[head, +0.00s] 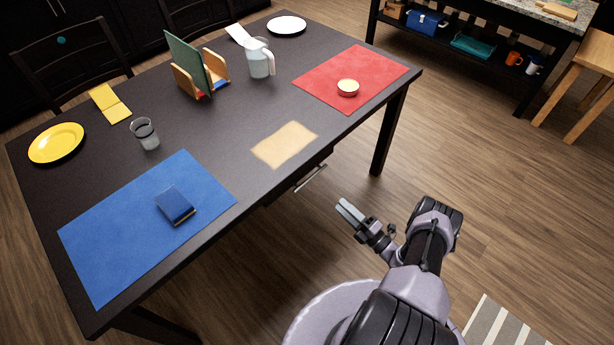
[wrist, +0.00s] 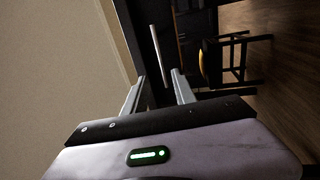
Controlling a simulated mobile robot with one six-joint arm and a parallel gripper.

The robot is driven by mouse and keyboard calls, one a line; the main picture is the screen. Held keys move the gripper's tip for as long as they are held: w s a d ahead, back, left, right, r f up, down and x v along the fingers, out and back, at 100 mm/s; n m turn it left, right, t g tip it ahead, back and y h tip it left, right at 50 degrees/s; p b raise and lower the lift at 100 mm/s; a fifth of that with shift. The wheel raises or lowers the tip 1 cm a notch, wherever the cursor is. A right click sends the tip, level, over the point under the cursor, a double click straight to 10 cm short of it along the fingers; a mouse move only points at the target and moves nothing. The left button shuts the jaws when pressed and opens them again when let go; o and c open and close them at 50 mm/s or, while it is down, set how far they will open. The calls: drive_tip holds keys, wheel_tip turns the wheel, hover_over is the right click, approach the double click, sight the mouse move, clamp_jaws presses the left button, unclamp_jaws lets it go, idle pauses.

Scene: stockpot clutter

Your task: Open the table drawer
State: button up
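The dark table (head: 215,125) has a drawer (head: 298,180) under its near long edge, mostly hidden by the tabletop. Its pale bar handle (head: 311,179) shows below the edge, and the drawer looks shut. My gripper (head: 350,213) is in front of the handle, to its right and lower in the head view, with clear space between. In the wrist view my gripper (wrist: 158,88) has its two fingers apart with nothing between them. A pale bar, seemingly the handle (wrist: 160,55), stands beyond the gap between the fingertips.
A tan sheet (head: 285,144) lies on the tabletop above the drawer. A blue mat (head: 120,245) with a dark blue book (head: 175,206) and a red mat (head: 375,72) with a small round dish (head: 348,88) flank it. A table leg (head: 389,132) stands right of the drawer. The floor before it is clear.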

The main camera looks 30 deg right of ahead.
sight(311, 177)
drive_tip(key=b+x, duration=0.2)
drive_tip(key=x, duration=1.3)
drive_tip(key=shift+w+b, duration=0.1)
drive_tip(key=shift+b, duration=0.2)
clamp_jaws()
idle(0.4)
